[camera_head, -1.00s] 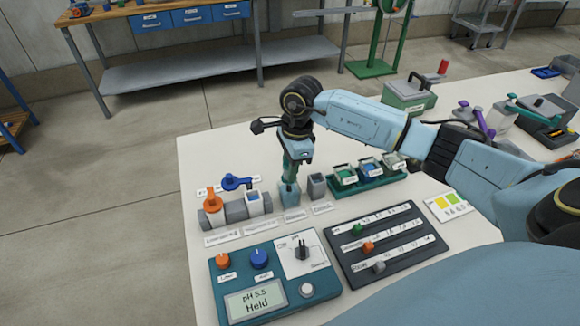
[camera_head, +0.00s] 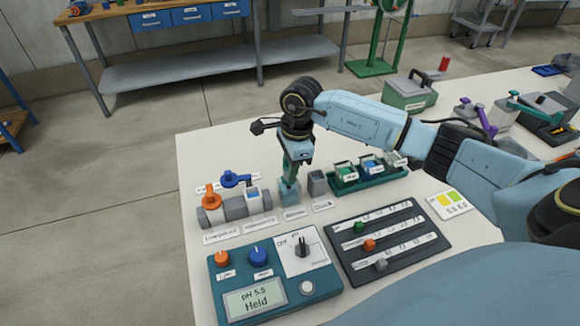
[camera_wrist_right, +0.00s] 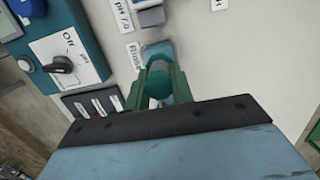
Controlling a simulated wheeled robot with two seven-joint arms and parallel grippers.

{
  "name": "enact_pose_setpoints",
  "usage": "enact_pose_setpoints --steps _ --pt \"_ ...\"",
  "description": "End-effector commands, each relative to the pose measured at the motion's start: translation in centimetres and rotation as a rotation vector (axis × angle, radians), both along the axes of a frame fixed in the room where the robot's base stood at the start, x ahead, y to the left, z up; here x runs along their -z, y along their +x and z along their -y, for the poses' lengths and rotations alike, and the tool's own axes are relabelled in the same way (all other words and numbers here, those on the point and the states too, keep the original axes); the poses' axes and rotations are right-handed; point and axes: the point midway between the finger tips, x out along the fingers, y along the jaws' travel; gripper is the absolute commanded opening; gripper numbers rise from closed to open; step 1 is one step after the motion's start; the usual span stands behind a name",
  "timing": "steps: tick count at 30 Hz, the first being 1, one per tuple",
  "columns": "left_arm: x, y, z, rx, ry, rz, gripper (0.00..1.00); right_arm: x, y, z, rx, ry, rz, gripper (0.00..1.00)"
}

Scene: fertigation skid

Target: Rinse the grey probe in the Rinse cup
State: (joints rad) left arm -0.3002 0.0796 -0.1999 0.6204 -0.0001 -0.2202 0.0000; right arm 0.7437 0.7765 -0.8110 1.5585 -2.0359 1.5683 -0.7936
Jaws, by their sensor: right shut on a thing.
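My right gripper (camera_head: 290,172) points down over the pale blue Rinse cup (camera_head: 289,191), near the middle of the white table. In the right wrist view its green fingers (camera_wrist_right: 159,82) are shut on a slim upright thing, apparently the probe, whose round end (camera_wrist_right: 158,86) looks dark teal rather than grey. The probe's lower part is hidden by the fingers and the cup, so I cannot tell how deep it sits. The cup shows behind the fingers in the right wrist view (camera_wrist_right: 160,52), beside a partly covered label. My left gripper is not in view.
A grey cup (camera_head: 317,183) stands just right of the Rinse cup. A grey holder (camera_head: 236,207) with orange and blue parts is at left. A green tray (camera_head: 370,182) of jars is at right. The meter (camera_head: 270,278) reading "pH 5.5 Held" and a slider panel (camera_head: 392,241) lie in front.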

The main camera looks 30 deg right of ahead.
Motion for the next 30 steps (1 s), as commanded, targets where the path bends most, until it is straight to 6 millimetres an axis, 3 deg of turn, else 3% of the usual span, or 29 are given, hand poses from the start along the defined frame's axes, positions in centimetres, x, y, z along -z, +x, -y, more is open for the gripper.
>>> enact_pose_setpoints --steps 30 --pt "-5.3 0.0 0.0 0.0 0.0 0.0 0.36 -8.2 0.0 0.0 0.0 -0.001 0.001 0.0"
